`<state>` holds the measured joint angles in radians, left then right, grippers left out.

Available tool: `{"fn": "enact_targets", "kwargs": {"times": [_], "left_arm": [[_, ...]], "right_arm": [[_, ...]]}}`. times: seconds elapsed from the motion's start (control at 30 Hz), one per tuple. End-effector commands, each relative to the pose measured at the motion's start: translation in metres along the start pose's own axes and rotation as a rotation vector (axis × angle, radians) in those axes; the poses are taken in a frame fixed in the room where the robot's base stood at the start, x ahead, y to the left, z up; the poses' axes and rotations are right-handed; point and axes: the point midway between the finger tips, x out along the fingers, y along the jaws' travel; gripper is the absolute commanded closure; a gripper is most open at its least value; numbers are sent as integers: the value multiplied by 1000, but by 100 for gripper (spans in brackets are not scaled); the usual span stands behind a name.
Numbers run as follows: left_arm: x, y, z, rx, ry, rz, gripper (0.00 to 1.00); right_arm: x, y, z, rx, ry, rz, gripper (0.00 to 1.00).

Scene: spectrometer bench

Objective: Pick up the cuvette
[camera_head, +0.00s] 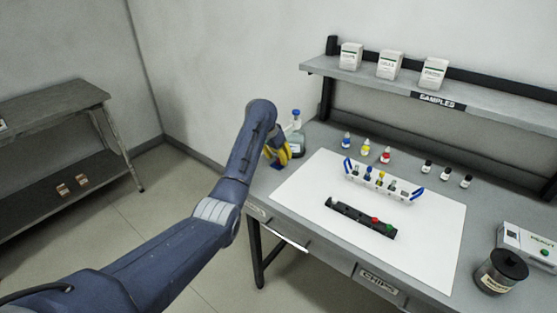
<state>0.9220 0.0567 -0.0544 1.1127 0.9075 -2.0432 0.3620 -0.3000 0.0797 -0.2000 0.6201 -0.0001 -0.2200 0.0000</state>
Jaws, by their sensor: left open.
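A white rack (405,197) with blue end handles stands on the white mat (435,228) on the bench. It holds several small vessels with differently coloured tops; I cannot tell which of them, if any, is the cuvette. A black slotted holder (347,210) lies in front of the rack, with a red-topped and a green-topped piece at its right end. My left gripper (279,158), with yellow parts, is open at the bench's back left corner, left of the mat and apart from the rack. My forearm partly hides it. My right gripper is not in view.
Small coloured bottles (366,147) and black-capped vials (446,174) line the back. A dark jar (500,272) and a white device (530,245) stand at the right. The mat's left part is clear.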

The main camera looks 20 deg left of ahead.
Motion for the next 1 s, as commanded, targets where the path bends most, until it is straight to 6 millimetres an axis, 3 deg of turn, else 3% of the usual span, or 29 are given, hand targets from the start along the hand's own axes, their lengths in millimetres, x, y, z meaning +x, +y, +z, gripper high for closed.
{"fn": "enact_targets", "kwargs": {"times": [0.23, 0.6, 1.0], "left_arm": [[0, 0, 0, 0, 0, 0, 59], [0, 0, 0, 0, 0, 0, 100], [0, 0, 0, 0, 1, 0, 100]], "right_arm": [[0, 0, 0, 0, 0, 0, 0], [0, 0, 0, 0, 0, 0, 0], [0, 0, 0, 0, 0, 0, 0]]}}
